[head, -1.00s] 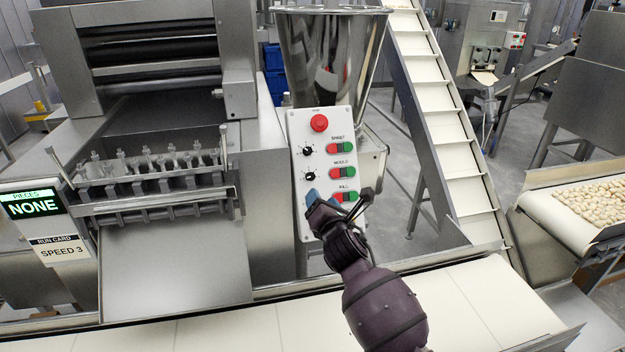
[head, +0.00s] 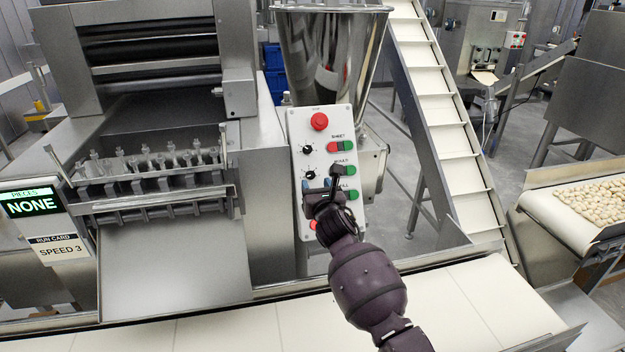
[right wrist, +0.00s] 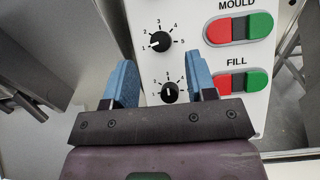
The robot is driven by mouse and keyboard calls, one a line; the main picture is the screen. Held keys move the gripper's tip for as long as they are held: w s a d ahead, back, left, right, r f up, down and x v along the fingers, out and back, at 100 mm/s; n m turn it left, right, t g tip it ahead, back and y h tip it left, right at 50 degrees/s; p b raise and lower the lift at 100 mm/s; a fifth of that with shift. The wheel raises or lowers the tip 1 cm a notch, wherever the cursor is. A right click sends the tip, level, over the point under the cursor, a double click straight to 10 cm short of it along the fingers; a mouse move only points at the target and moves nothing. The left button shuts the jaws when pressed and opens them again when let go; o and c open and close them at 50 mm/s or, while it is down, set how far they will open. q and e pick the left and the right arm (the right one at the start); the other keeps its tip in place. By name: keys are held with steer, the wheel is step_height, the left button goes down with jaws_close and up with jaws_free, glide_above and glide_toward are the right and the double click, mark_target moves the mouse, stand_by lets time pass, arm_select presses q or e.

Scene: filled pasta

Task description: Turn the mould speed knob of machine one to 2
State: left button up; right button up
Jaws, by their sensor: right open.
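The control panel (head: 298,118) of the machine stands upright in the middle of the head view. Its mould speed knob (head: 310,175), black with a white mark, shows just above my right gripper (head: 318,185). In the right wrist view the mould knob (right wrist: 160,43) sits left of the MOULD buttons, its mark pointing toward 1 on a 1 to 5 scale. My right gripper (right wrist: 163,65) is open and empty, its blue fingers below the mould knob and on either side of the fill knob (right wrist: 170,92) in the picture. I cannot tell whether they touch the panel.
The MOULD buttons (right wrist: 238,28) and FILL buttons (right wrist: 242,82) lie right of the knobs. The sheet knob (head: 308,149) and red stop button (head: 319,121) are higher up. A run card (head: 58,249) reads SPEED 3. A pale conveyor belt (head: 230,325) runs in front.

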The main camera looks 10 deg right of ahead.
mark_target(311, 175)
steer(key=shift+w+b, duration=0.35)
steer(key=shift+w, duration=1.9)
